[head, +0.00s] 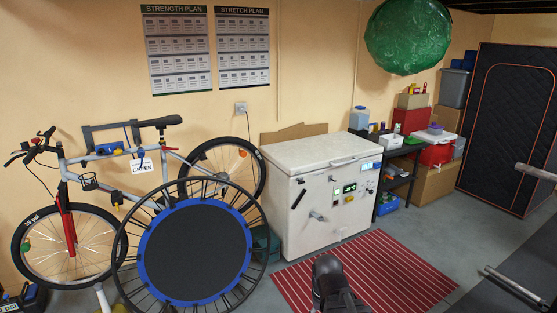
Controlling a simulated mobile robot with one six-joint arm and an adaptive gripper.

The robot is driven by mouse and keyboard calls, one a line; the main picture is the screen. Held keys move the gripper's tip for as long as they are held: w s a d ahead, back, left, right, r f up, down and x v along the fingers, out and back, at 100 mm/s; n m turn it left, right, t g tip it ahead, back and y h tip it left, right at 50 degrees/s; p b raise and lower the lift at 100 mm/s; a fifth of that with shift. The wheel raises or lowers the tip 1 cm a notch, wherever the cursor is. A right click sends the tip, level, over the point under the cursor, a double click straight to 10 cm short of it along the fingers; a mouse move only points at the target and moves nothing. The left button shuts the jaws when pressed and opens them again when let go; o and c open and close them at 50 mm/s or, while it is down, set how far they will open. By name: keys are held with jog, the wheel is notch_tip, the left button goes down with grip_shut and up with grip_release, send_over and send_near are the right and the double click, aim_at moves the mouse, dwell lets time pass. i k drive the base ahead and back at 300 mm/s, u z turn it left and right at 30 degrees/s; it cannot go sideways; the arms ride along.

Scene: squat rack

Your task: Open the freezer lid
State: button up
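The white chest freezer (325,208) stands against the back wall, right of the bicycle. Its lid (318,150) lies flat and shut on top. A handle (343,162) runs along the lid's front edge. A small lit display (349,188), a dark handle-like piece and several small items are on the front face. A dark shape at the bottom centre looks like my gripper (328,268), low in front of the freezer, over the striped mat and apart from the freezer. Its fingers cannot be made out.
A red striped mat (362,275) lies before the freezer. A round trampoline (195,250) leans at the left by the bicycle (150,190). A loaded shelf (395,175) stands close on the freezer's right. Metal bars (515,285) jut in at right. A green ball (408,37) is above.

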aim_at(298, 157)
jog(key=z, duration=0.15)
jog(key=i, duration=1.7)
jog(key=z, duration=0.55)
jog(key=i, duration=1)
jog(key=z, duration=0.5)
jog(key=i, duration=0.9)
jog(key=z, duration=0.25)
